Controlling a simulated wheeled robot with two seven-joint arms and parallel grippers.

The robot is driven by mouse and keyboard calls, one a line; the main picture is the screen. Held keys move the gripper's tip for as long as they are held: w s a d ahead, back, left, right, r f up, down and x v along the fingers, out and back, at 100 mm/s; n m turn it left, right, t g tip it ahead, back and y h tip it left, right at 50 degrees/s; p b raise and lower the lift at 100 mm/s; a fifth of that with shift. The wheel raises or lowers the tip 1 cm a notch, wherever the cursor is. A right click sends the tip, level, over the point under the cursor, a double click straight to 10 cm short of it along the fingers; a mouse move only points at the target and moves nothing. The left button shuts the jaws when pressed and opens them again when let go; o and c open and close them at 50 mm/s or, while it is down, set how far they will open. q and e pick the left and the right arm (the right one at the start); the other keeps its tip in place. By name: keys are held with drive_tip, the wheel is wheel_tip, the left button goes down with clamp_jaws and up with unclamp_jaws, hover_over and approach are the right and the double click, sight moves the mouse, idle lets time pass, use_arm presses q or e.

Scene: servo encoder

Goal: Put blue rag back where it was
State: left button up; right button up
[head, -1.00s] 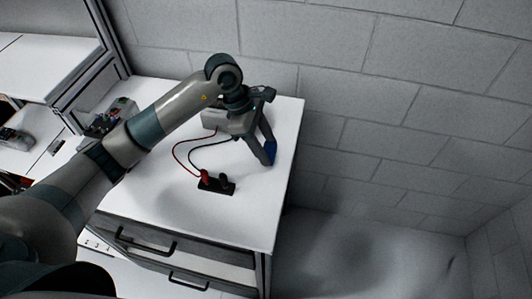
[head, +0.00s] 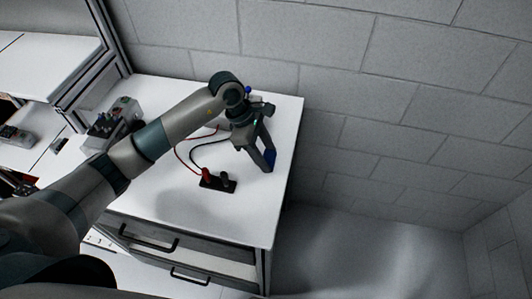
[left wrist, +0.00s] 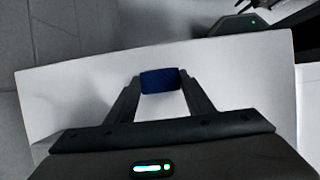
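The blue rag (head: 270,158) is a small dark blue piece near the right edge of the white tabletop. My left gripper (head: 262,164) reaches down at it, with its two fingers on either side. In the left wrist view the rag (left wrist: 160,80) spans the gap between the fingertips and seems to touch both, so the gripper is shut on it. I cannot tell whether the rag touches the tabletop. My right gripper is not in view.
A black block (head: 218,181) with red and black plugs lies on the white table (head: 190,215), joined to red and black wires. A grey device (head: 112,125) stands at the left. Drawers with dark handles (head: 148,240) are below. The right front tabletop is clear.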

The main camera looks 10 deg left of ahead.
use_arm(q)
drive_tip(key=o, duration=0.4)
drive_tip(key=shift+r, duration=0.25)
drive_tip(key=shift+a+r, duration=0.25)
drive_tip(key=b+v, duration=0.3)
drive_tip(key=v, duration=0.8)
drive_tip(key=shift+b, duration=0.35)
drive_tip(key=shift+r, duration=0.1)
